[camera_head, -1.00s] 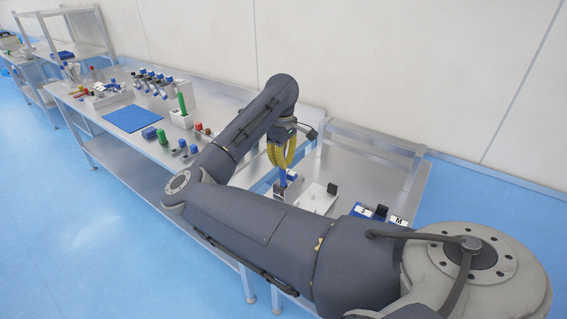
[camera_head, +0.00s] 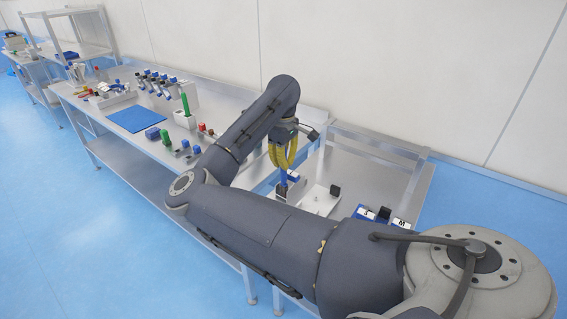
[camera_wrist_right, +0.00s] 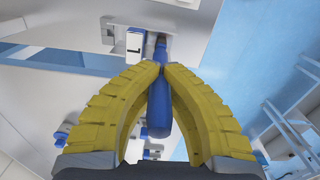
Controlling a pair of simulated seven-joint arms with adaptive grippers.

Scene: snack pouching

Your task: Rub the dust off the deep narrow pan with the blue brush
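My right gripper (camera_head: 284,166) points down over the near right part of the benches. Its yellow fingers also show in the right wrist view (camera_wrist_right: 161,68), closed in at the tips on both sides of a blue handle (camera_wrist_right: 158,108). This looks like the blue brush (camera_head: 284,182); its lower end is at a small white holder (camera_head: 294,188), and I cannot tell whether it still rests in it. The bristles are hidden. I cannot pick out the deep narrow pan for certain. My left gripper is not in view.
A white plate with a black knob (camera_head: 334,191) lies right of the gripper. Blocks marked S and M (camera_head: 401,224) are further right. A blue mat (camera_head: 137,119), a green bottle-like item (camera_head: 185,103) and several small blocks stand on the long bench. A wall runs behind.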

